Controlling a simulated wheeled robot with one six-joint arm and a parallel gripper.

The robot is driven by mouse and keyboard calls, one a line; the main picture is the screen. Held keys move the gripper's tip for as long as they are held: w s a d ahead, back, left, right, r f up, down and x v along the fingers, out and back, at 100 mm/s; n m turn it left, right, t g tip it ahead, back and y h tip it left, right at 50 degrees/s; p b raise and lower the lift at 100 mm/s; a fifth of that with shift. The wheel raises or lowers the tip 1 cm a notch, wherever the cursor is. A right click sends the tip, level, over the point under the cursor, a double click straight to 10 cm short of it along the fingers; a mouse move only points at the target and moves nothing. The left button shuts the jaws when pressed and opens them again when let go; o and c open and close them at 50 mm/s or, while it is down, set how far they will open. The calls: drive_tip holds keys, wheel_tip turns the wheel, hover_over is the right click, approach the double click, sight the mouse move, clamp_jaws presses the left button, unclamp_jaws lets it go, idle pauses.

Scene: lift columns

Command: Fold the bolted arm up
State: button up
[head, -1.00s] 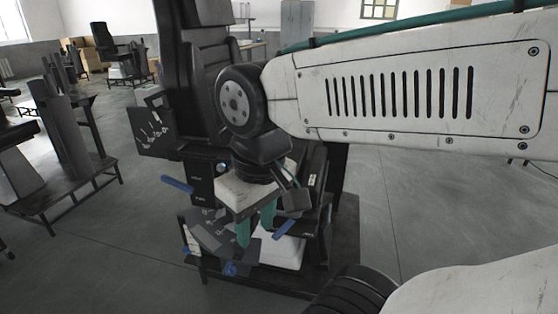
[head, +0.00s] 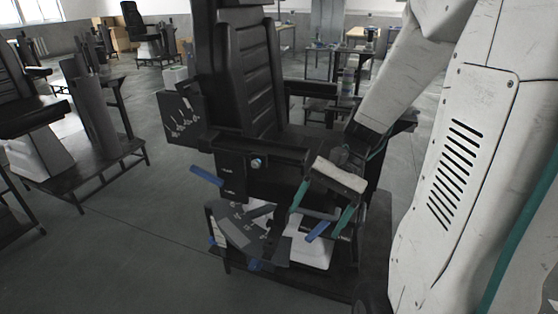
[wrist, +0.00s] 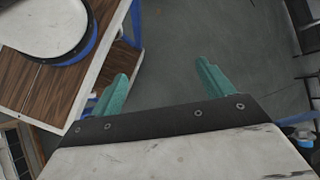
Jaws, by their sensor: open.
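A black chair (head: 252,75) on a lift column stands in the middle of the head view. A dark horizontal arm (head: 285,151) with a round silver bolt (head: 256,163) below it runs along its near side. This looks like the bolted arm, but I cannot tell for sure. My gripper (head: 322,207) is in front of the chair's lower right side, pointing down, its teal fingers apart. It also shows in the wrist view (wrist: 160,72), open, with only grey floor seen between the fingers. In the head view a dark bar and a blue lever (head: 318,232) appear near the fingers; contact cannot be told.
Another blue lever (head: 206,175) sticks out at the chair's left, below a dark marked panel (head: 180,117). Another chair unit (head: 92,125) stands at left. The wrist view shows a wood-topped surface (wrist: 60,90) at left. Floor between the units is clear.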

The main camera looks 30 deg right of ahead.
drive_tip(key=w+d+f+m+t+y, duration=0.5)
drive_tip(key=w+d+m+t, duration=0.35)
drive_tip(key=m, duration=0.25)
drive_tip(key=m+t+h, duration=0.2)
drive_tip(key=m+t, duration=0.4)
drive_tip(key=t, duration=0.1)
approach(307, 167)
drive_tip(key=f+x, duration=0.1)
drive_tip(key=x, duration=0.4)
drive_tip(key=shift+m+t, duration=0.25)
drive_tip(key=shift+m, duration=0.15)
drive_tip(key=shift+r+x, duration=0.15)
drive_tip(key=shift+x, duration=1.7)
drive_tip(key=shift+r+x, duration=0.1)
drive_tip(key=shift+x, duration=1.75)
drive_tip(key=c, duration=1.3)
drive_tip(key=shift+r, duration=0.1)
drive_tip(key=shift+c, duration=0.4)
